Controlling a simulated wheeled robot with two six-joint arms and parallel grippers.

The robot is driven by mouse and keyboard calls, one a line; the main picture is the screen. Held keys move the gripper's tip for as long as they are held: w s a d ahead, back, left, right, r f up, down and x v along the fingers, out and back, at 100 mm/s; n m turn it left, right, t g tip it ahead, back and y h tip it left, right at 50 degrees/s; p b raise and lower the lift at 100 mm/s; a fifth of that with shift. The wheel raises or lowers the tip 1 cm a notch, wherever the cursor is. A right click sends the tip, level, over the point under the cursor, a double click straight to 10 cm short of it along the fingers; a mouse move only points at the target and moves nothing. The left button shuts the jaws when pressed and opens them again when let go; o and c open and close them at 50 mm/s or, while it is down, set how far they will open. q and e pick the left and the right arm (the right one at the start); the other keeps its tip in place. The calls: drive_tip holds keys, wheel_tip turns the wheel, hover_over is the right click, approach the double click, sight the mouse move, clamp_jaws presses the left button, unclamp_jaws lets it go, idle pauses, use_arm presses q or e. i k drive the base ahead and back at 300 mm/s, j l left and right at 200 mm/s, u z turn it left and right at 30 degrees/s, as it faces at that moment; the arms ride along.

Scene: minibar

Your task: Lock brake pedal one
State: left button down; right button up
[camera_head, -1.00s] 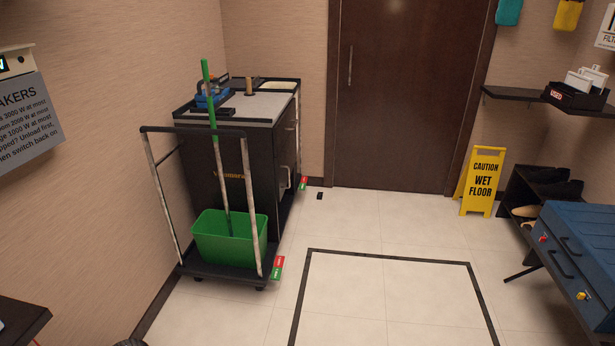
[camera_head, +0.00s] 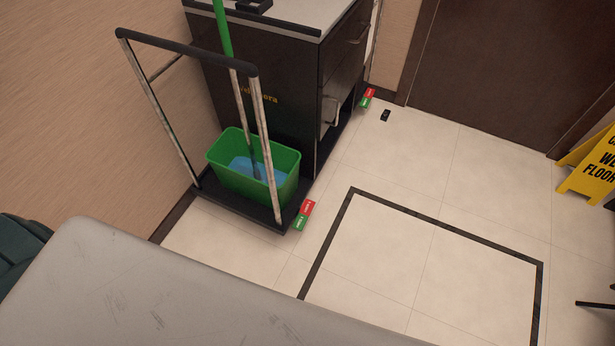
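The service cart has two brake pedals low on its right side, each with a red half and a green half. The near pedal (camera_head: 304,215) sits by the cart's front corner, at floor level. The far pedal (camera_head: 367,98) sits by the rear corner. Their lettering is too small to read, so I cannot tell which is pedal one or whether either is pressed. Neither of my grippers is in view.
A green bucket (camera_head: 228,182) with blue water and a green-handled mop (camera_head: 223,28) stands on the platform. A small black object (camera_head: 385,115) lies on the floor. A yellow wet-floor sign (camera_head: 590,168) stands at right.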

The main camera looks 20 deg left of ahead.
sight(301, 219)
drive_tip(key=i+l+u, duration=0.2)
drive_tip(key=i, duration=0.3)
drive_tip(key=i+l+u, duration=0.25)
drive_tip(key=i, duration=0.2)
drive_tip(key=j, duration=0.1)
